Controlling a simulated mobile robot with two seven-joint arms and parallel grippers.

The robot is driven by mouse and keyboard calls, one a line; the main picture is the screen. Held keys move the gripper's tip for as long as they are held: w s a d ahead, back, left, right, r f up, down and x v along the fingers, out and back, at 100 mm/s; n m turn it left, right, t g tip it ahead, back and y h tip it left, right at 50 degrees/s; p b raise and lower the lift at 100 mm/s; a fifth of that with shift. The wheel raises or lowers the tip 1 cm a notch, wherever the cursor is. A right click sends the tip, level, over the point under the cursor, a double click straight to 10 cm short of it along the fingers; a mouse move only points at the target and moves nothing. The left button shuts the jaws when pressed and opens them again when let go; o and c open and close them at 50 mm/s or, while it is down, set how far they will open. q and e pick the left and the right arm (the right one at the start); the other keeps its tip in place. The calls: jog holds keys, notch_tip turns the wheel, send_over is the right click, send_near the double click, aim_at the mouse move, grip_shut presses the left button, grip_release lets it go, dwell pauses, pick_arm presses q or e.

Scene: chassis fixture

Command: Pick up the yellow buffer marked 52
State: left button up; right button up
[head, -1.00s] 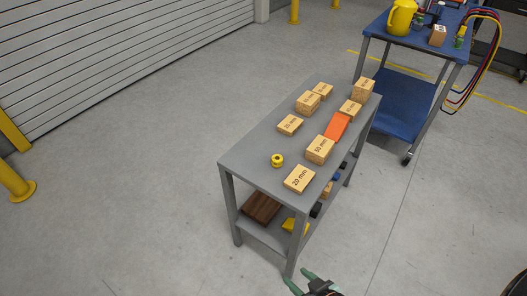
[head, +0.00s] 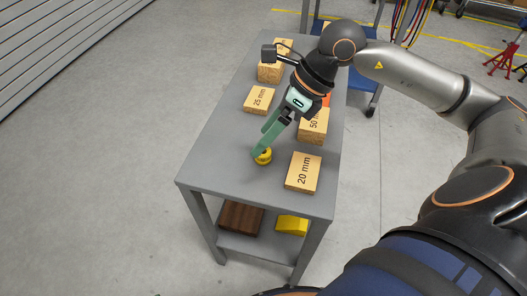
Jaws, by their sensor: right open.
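The yellow buffer (head: 264,158) is a small round piece on the grey table top, left of the block marked 20 mm. No marking on it is readable. My right gripper (head: 259,149) comes down from the upper right, with its green fingertips just above and at the buffer. The fingers partly cover the buffer, and I cannot tell whether they touch it. The gripper is open. My left gripper is not in view.
Wooden blocks stand close by: 20 mm (head: 303,172), 50 mm (head: 313,127) and 25 mm (head: 259,100). The table's (head: 222,160) front left top is clear. A brown block (head: 240,218) and a yellow item (head: 292,225) lie on the lower shelf.

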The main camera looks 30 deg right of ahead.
jog(key=w+d+h, duration=0.1)
jog(key=d+h, duration=0.2)
jog(key=d, duration=0.3)
jog(key=b, duration=0.1)
send_over(263, 155)
jog(key=s+d, duration=0.1)
jog(key=d, duration=0.2)
jog(key=shift+t, duration=0.3)
jog(key=f, duration=0.6)
jog(key=shift+a, duration=0.2)
jog(key=shift+a+b+x, duration=0.2)
jog(key=shift+b+x, duration=0.2)
jog(key=shift+x, duration=2.55)
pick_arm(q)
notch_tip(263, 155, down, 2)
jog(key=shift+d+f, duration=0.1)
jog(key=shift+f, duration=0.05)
pick_arm(e)
jog(key=shift+r, duration=0.1)
jog(key=shift+c, duration=0.3)
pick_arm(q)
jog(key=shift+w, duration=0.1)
pick_arm(e)
grip_shut()
